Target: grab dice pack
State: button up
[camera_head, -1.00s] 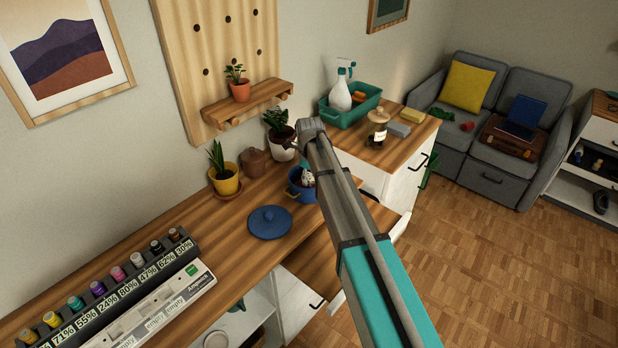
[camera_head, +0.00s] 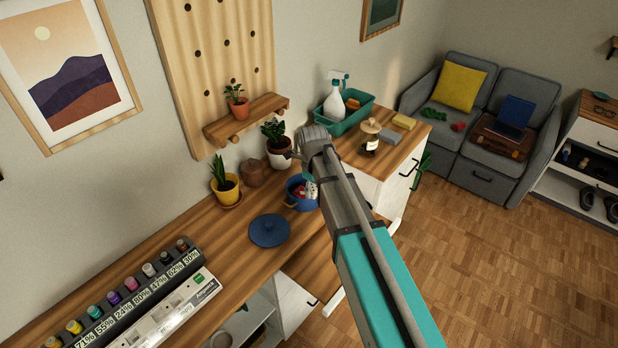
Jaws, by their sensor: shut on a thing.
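My gripper (camera_head: 309,179) points down at the blue pot (camera_head: 291,202) on the wooden desk, mostly hidden behind my own forearm. It is shut on a small white, dotted item (camera_head: 312,190), which appears to be the dice pack, at the pot's right side. A red item (camera_head: 299,190) shows within the pot's rim beside it. I cannot tell whether the held item is clear of the pot. The pot's blue lid (camera_head: 269,230) lies flat on the desk in front of it.
A yellow-potted plant (camera_head: 226,186), a brown lidded jar (camera_head: 253,173) and a white-potted plant (camera_head: 279,148) stand behind the pot. A rack of small bottles (camera_head: 122,296) lines the desk at left. A white cabinet (camera_head: 397,186) is at right. Bare desk lies around the lid.

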jog(key=shift+s+d+r+p, duration=0.15)
jog(key=shift+s+r, duration=0.1)
jog(key=shift+s, duration=0.3)
jog(key=shift+s+d+r+p, duration=0.1)
jog(key=shift+s+r+p, duration=0.1)
jog(key=shift+s, duration=0.3)
jog(key=shift+s+d+r+p, duration=0.15)
jog(key=shift+s+r, duration=0.1)
jog(key=shift+s, duration=0.3)
